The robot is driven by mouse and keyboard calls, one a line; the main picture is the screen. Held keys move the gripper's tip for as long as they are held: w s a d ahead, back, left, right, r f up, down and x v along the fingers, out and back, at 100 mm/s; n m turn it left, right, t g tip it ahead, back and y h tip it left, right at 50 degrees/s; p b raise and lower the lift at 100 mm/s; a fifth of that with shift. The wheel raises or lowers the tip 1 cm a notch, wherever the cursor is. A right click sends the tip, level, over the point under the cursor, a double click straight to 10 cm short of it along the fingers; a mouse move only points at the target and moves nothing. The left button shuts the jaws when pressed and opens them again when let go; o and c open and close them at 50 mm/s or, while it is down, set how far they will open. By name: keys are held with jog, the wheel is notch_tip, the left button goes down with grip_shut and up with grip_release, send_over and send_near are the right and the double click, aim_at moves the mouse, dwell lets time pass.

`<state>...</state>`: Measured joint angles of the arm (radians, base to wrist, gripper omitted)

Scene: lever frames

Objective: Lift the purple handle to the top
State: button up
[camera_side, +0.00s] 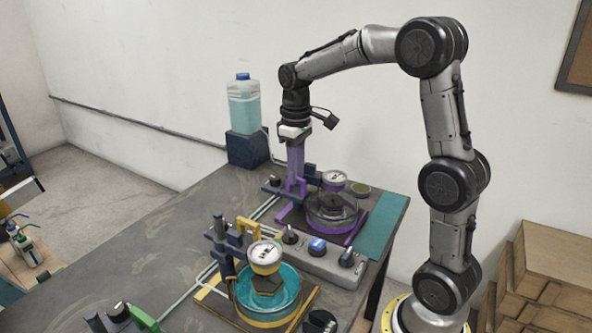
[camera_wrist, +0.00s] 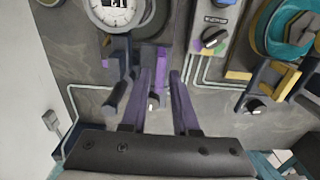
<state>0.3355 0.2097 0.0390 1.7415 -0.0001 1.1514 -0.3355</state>
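My gripper (camera_wrist: 160,76) has purple fingers, standing apart with nothing visibly clamped. In the side view my gripper (camera_side: 296,178) points straight down at the purple unit's lever post. There the handle is hard to tell from the fingers; contact cannot be told.
A similar unit with a yellow handle (camera_side: 247,228) and teal vessel (camera_side: 268,296) stands nearer the camera. A grey knob panel (camera_side: 325,256) lies between them. A jug (camera_side: 244,105) stands on a dark block (camera_side: 247,149) behind. The bench's left part is mostly clear.

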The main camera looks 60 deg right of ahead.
grip_shut()
dwell(1.1)
